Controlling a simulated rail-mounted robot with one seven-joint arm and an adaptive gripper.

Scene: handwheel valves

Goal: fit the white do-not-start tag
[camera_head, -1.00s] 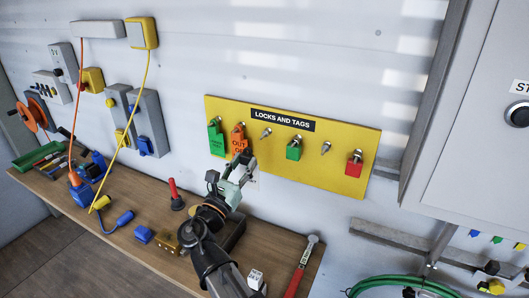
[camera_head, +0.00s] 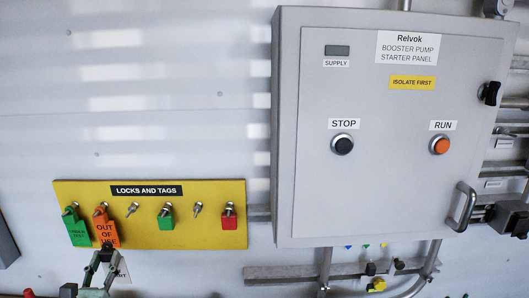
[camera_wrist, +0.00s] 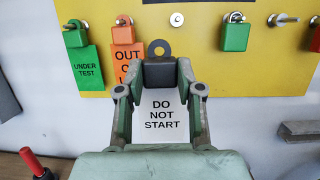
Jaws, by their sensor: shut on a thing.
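My gripper (camera_wrist: 160,75) is shut on the dark top block of the white tag (camera_wrist: 163,116), which reads DO NOT START. A grey ring (camera_wrist: 159,48) stands up from the block. In the head view my gripper (camera_head: 103,256) is at the bottom left, below the yellow locks board (camera_head: 150,232), and a corner of the white tag (camera_head: 123,270) shows beside it. The starter panel (camera_head: 310,150) hangs on the wall to the right, with a STOP button (camera_head: 342,144), a RUN button (camera_head: 440,145) and a black switch handle (camera_head: 490,93) at its right edge.
The board carries a green UNDER TEST tag (camera_head: 76,230), an orange OUT OF USE tag (camera_head: 105,231), a green padlock (camera_head: 166,219) and a red padlock (camera_head: 229,220). Two pegs (camera_head: 132,210) are bare. A door handle (camera_head: 461,207) juts from the panel. Pipes and a rail lie below.

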